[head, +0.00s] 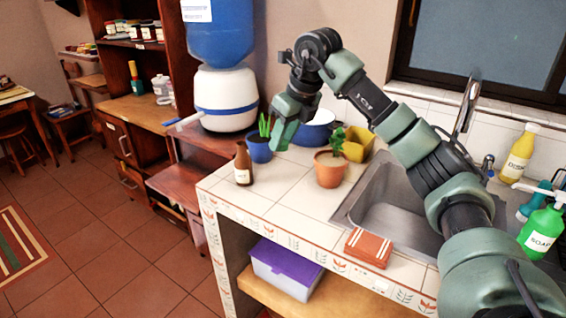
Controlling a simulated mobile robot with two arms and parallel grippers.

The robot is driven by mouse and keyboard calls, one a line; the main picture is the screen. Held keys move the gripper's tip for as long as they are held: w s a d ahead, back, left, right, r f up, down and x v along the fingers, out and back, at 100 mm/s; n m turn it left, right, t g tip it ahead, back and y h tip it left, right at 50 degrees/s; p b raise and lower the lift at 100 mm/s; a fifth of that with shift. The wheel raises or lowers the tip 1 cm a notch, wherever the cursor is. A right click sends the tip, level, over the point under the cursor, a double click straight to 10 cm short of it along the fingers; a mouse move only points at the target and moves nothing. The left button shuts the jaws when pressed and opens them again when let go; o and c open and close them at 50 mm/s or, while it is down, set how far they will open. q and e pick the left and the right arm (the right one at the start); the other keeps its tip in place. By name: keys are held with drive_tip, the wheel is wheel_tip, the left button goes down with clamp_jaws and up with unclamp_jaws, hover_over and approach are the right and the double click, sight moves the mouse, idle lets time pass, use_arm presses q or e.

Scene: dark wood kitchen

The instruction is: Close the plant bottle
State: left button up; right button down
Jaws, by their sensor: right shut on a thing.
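A small brown bottle (243,167) with a pale label stands upright on the white tiled counter (290,185), near its left edge. I cannot tell whether its mouth is covered. My right gripper (281,137) is above the counter, to the right of the bottle and apart from it, beside the blue pot with a green plant (259,151). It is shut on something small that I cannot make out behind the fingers. My left gripper is not in view.
A terracotta pot with a plant (330,171), a blue-and-white pot (314,128) and a yellow container (357,143) stand on the counter. A steel sink (390,213) is to the right. A folded reddish cloth (368,247) lies at the front edge.

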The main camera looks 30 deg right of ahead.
drive_tip(key=shift+r, duration=1.5)
